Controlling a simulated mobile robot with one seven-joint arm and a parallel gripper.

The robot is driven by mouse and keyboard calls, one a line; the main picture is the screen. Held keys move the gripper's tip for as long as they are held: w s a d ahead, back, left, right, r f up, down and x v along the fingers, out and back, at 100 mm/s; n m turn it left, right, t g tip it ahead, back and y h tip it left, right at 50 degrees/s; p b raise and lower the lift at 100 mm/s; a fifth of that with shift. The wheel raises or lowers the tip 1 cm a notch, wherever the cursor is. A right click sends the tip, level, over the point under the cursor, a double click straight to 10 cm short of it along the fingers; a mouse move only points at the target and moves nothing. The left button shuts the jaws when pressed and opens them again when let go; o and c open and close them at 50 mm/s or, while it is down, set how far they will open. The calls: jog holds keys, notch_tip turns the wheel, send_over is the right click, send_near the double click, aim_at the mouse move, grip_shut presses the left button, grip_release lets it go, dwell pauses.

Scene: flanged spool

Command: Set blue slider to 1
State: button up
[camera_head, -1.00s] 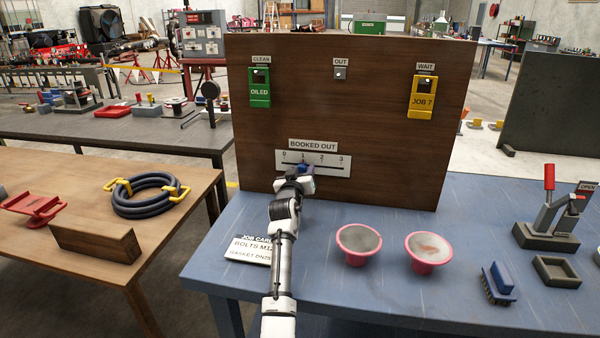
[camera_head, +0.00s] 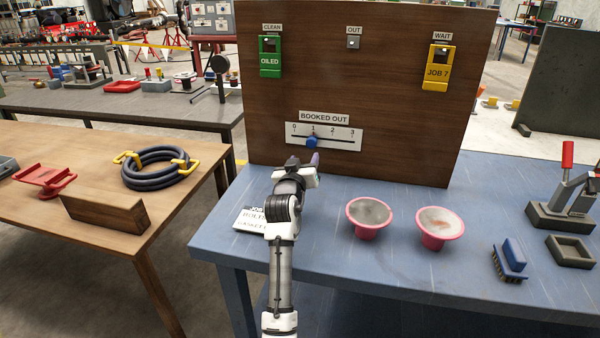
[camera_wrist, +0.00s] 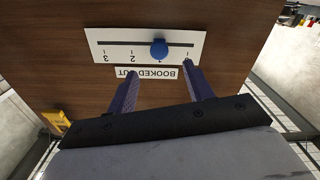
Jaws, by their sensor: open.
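The blue slider (camera_head: 312,142) is a round knob on the slot of the white scale plate (camera_head: 345,137) marked 0 to 3, under the BOOKED OUT label. It stands at the 1 mark. The wrist view shows the plate upside down, with the blue slider (camera_wrist: 159,48) in line with the 1. My gripper (camera_head: 303,160) is just below and in front of the slider, apart from it. In the wrist view my gripper (camera_wrist: 162,72) has its two purple fingers spread, with nothing between them.
The scale is on an upright wooden board (camera_head: 400,100) with a green OILED tag (camera_head: 270,58) and a yellow JOB 7 tag (camera_head: 437,70).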

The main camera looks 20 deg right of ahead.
jog(key=v, duration=0.3)
jog(key=shift+s+a+b, duration=0.15)
jog(key=shift+s+b, duration=0.1)
jog(key=shift+b, duration=0.05)
